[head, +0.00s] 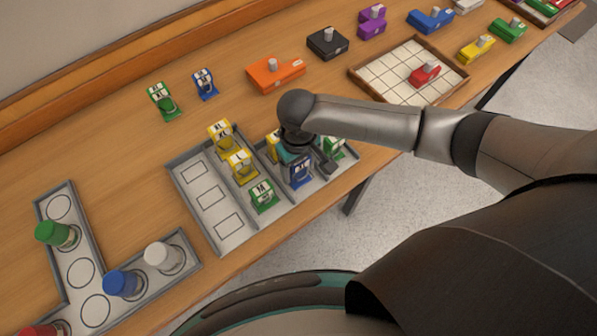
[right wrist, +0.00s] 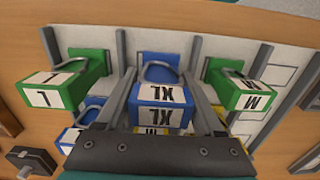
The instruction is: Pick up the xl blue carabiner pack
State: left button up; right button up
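The blue XL carabiner pack (right wrist: 162,98) stands in a tray compartment, in the middle of the right wrist view. In the head view the blue pack (head: 300,174) is partly covered by my right gripper. My right gripper (right wrist: 160,78) is over it, with one finger on each side of the pack and open. I cannot tell whether the fingers touch it. In the head view the right gripper (head: 306,160) points down into the tray. My left gripper is not in view.
In the grey divided tray (head: 228,240), a green M pack (head: 263,195) and a green L pack (head: 335,147) stand on either side. Yellow packs (head: 240,166) stand nearby. Another blue pack (head: 205,83) and a green XL pack (head: 163,101) stand on the table behind.

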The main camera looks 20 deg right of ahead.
grip_shut()
dwell(0.3)
